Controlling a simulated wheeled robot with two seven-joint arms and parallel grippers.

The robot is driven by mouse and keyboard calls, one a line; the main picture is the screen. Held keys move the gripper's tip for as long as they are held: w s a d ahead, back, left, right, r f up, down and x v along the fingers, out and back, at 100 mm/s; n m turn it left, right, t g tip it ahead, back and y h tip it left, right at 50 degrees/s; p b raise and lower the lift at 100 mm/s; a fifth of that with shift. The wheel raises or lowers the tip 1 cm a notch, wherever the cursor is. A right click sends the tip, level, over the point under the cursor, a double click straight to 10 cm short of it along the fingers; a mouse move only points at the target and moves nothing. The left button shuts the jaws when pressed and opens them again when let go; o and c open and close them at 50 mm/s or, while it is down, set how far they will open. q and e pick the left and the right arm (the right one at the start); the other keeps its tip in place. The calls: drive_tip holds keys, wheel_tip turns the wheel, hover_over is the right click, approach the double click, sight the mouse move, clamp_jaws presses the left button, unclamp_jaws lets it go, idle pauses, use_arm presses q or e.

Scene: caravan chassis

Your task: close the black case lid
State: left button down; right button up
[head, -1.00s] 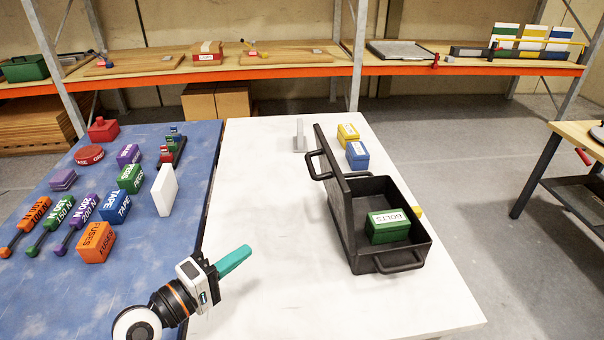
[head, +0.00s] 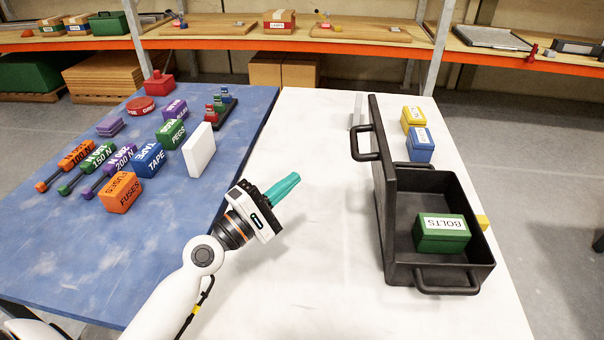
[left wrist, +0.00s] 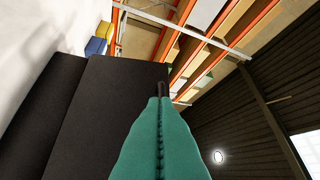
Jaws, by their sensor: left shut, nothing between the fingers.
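The black case (head: 400,240) stands on the white table top, with its lid (head: 382,180) upright along its left side. The lid's handle (head: 361,143) sticks out to the left. A green BOLTS box (head: 441,233) lies inside the case. My left gripper (head: 284,190) is shut and empty, with teal fingers, left of the lid and apart from it. In the left wrist view the shut teal fingers (left wrist: 160,130) point past the black lid (left wrist: 115,120), and a dark bar, likely its handle, shows at the fingertips. My right gripper is not in view.
A yellow box (head: 413,118) and a blue box (head: 420,145) stand behind the case. A white block (head: 199,150), a TAPE box (head: 148,160) and a FUSES box (head: 121,192) stand on the blue table (head: 75,245) at left.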

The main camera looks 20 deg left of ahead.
use_arm(q)
drive_tip(key=w+d+r+p, duration=0.3)
drive_tip(key=w+d+p, duration=0.2)
drive_tip(key=w, duration=0.3)
drive_tip(key=shift+d+r, duration=0.25)
drive_tip(key=shift+d, duration=0.55)
drive_tip(key=shift+w+r, duration=0.1)
